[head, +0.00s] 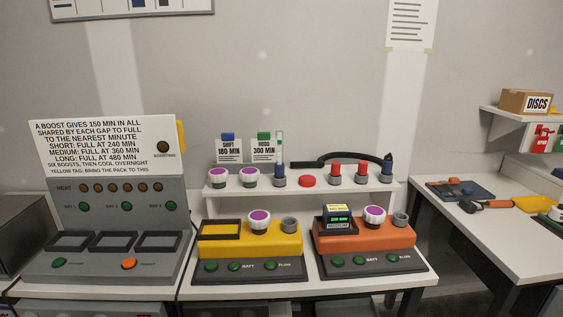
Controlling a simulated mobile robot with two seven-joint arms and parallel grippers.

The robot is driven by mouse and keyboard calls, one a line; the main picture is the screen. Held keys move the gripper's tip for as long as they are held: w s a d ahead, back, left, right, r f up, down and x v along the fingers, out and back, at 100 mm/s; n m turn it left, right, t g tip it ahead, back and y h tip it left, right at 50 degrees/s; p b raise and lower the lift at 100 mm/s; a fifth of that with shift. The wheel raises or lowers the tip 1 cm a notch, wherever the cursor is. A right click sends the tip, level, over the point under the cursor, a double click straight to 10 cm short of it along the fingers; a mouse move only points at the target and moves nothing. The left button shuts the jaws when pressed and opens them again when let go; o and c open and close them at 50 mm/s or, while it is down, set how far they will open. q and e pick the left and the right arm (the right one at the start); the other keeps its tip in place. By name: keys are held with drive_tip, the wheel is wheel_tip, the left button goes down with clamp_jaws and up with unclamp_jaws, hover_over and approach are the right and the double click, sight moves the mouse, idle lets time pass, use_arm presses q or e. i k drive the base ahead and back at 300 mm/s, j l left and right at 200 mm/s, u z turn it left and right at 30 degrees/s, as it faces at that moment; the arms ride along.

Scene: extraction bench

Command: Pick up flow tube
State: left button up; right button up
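A slim, upright, pale tube with a greenish tint, which looks like the flow tube (279,146), stands on the raised white shelf at the back of the middle bench. It is just right of the card reading HOOD 300 MIN (264,150). Neither of my grippers shows in the head view.
The raised shelf (330,186) also holds purple-topped knobs, red and blue pieces and a black hose (345,157). A yellow unit (275,246) and an orange unit (370,238) stand in front. A grey charging console (110,215) is left; a side table (520,245) is right.

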sight(280, 165)
drive_tip(key=i+l+u, duration=0.15)
drive_tip(key=l+u, duration=0.15)
drive_tip(key=l, duration=0.15)
drive_tip(key=i+l+u, duration=0.1)
drive_tip(key=l+u, duration=0.2)
drive_tip(key=l, duration=0.15)
drive_tip(key=l+u, duration=0.3)
drive_tip(key=l, duration=0.15)
drive_tip(key=i+l, duration=0.05)
